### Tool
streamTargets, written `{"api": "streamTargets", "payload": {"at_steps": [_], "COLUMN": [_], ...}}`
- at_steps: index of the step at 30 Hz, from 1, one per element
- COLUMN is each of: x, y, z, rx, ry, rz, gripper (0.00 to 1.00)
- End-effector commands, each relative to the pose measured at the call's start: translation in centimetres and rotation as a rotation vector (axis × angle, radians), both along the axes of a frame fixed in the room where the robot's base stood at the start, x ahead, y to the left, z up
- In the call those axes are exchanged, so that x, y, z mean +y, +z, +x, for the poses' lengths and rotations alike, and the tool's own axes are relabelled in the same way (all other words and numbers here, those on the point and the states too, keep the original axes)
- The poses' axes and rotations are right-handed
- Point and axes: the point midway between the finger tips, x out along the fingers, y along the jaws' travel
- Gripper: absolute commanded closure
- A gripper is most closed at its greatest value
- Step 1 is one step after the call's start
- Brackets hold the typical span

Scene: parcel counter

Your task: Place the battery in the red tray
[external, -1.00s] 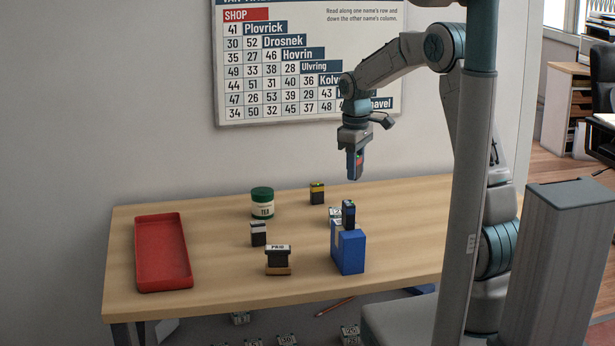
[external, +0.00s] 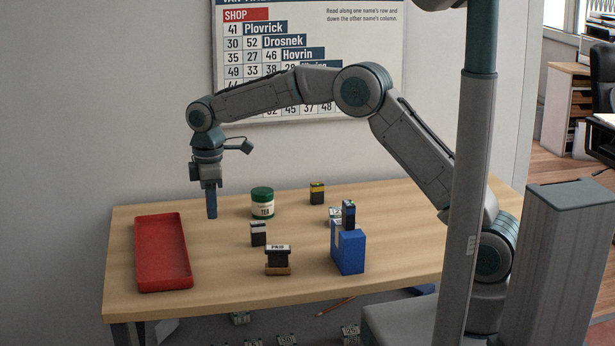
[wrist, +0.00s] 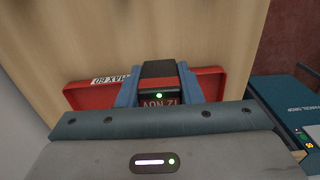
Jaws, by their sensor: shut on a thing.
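My gripper (external: 211,212) is shut on a small dark block, which I take to be the battery. In the wrist view the battery (wrist: 158,70) sits between the blue fingers, with a black top, a brownish-red band and a label reading "12 NOV" upside down. In the external view the fingers hide most of it. The red tray (external: 163,252) lies at the left end of the table and looks empty. My gripper appears above the table, to the right of the tray's back end. The tray (wrist: 82,97) also shows behind the fingers in the wrist view.
Right of my gripper stand a green-lidded tea jar (external: 262,204), a black-and-white block (external: 258,235), a yellow-topped block (external: 317,196) and a block on a brown base (external: 278,262). The wood between tray and jar is clear.

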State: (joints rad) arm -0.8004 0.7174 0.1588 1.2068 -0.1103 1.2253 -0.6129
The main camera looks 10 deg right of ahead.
Motion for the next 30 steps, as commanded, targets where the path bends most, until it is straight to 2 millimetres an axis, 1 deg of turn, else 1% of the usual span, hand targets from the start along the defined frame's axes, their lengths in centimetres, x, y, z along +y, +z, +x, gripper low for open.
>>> {"api": "streamTargets", "payload": {"at_steps": [9,12,15,19,23,30], "x": [6.3,8.0,9.1,9.8,9.9,9.9], "y": [-3.9,-5.1,-5.8,-6.4,-7.1,-10.2], "z": [-2.9,-3.7,-4.1,-4.4,-4.5,-4.5], "rx": [0.001,0.001,0.0,0.0,0.0,0.001], "ry": [0.004,0.003,0.001,0.0,0.0,-0.001], "rz": [-0.002,-0.002,-0.001,-0.001,-0.002,-0.001], "gripper": [0.92,0.92,0.92,0.92,0.92,0.92]}}
